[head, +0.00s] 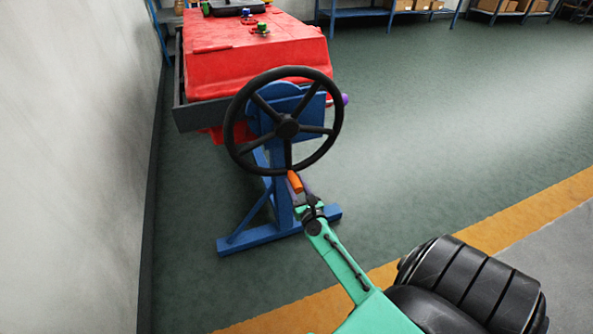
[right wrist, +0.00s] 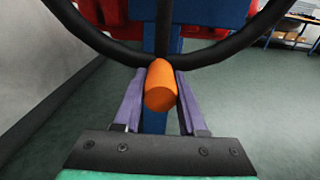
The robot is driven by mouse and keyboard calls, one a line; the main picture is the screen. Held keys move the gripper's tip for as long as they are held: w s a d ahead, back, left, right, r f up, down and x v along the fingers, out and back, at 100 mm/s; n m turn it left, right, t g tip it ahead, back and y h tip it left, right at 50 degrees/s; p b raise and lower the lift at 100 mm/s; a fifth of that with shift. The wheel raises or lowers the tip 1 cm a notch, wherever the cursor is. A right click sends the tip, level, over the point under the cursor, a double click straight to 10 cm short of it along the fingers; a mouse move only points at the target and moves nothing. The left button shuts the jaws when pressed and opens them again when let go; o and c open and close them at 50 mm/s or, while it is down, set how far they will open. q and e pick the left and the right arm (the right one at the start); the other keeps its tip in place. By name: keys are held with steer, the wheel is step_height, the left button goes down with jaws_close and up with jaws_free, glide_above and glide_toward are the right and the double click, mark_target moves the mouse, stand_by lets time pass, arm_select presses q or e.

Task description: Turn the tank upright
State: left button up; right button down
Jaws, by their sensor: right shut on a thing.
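A red tank (head: 260,55) lies in a dark frame (head: 205,113) on a blue stand (head: 280,205). A black handwheel (head: 288,127) with several spokes is mounted on the stand, facing me. An orange handle (head: 295,182) sticks out from the bottom of the wheel's rim. My right gripper (head: 302,195) is shut on this handle. In the right wrist view, the two purple fingers of the gripper (right wrist: 155,98) lie on either side of the orange handle (right wrist: 160,86), just below the black rim (right wrist: 110,55). My left gripper is not in view.
A grey wall (head: 75,160) runs close along the left of the stand. Blue shelves (head: 370,13) with cardboard boxes stand at the far back. The green floor (head: 440,120) to the right is clear. A yellow stripe (head: 530,210) crosses the floor.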

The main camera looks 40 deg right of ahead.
steer(key=shift+w+a+r, duration=0.15)
steer(key=shift+w+a, duration=0.05)
steer(key=shift+a, duration=0.05)
steer(key=c, duration=0.7)
jaws_free()
steer(key=shift+o, duration=1.2)
steer(key=shift+w, duration=0.1)
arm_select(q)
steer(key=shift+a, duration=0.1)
arm_select(e)
steer(key=shift+s+f, duration=0.2)
steer(key=shift+s, duration=0.15)
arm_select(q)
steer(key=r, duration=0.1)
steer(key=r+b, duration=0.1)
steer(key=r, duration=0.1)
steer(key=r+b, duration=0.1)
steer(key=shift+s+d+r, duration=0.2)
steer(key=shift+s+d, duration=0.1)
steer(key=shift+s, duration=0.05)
arm_select(e)
steer(key=v, duration=1.4)
steer(key=shift+a+r, duration=0.1)
steer(key=shift+a, duration=0.05)
